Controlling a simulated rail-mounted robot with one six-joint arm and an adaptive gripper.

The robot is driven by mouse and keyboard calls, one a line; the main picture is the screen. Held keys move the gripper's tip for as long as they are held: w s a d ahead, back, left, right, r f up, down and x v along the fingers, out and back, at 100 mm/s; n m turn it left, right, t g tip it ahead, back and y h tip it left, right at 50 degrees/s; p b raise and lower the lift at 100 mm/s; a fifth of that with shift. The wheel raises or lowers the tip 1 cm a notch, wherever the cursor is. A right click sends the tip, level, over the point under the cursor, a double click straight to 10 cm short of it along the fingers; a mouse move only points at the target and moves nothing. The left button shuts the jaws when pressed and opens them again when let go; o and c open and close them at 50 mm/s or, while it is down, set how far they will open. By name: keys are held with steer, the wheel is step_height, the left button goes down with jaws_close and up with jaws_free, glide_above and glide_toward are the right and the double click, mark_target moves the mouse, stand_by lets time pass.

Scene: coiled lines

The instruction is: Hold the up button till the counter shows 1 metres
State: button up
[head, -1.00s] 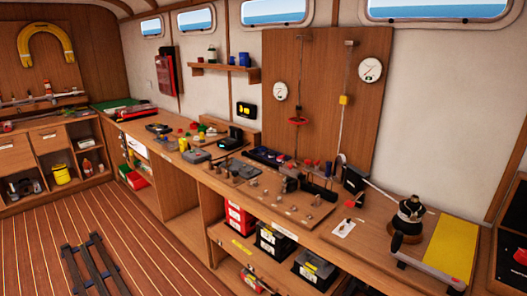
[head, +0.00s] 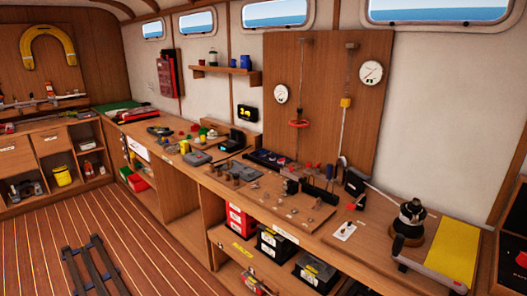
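A small black display with yellow digits (head: 248,113) is on the back wall above the bench, left of the tall wooden panel. It looks like the counter, but its digits are too small to read surely. A small white plate with a dark knob or button (head: 344,231) lies on the bench left of the black capstan winch (head: 408,220). I cannot tell whether it carries the up button, and no up marking is legible. My gripper is not in view.
The long wooden bench holds many small tools and parts. A tall wooden panel (head: 350,130) carries two gauges, a red ring (head: 299,123) and a yellow block (head: 346,102) on lines. A yellow board (head: 453,250) lies at the right.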

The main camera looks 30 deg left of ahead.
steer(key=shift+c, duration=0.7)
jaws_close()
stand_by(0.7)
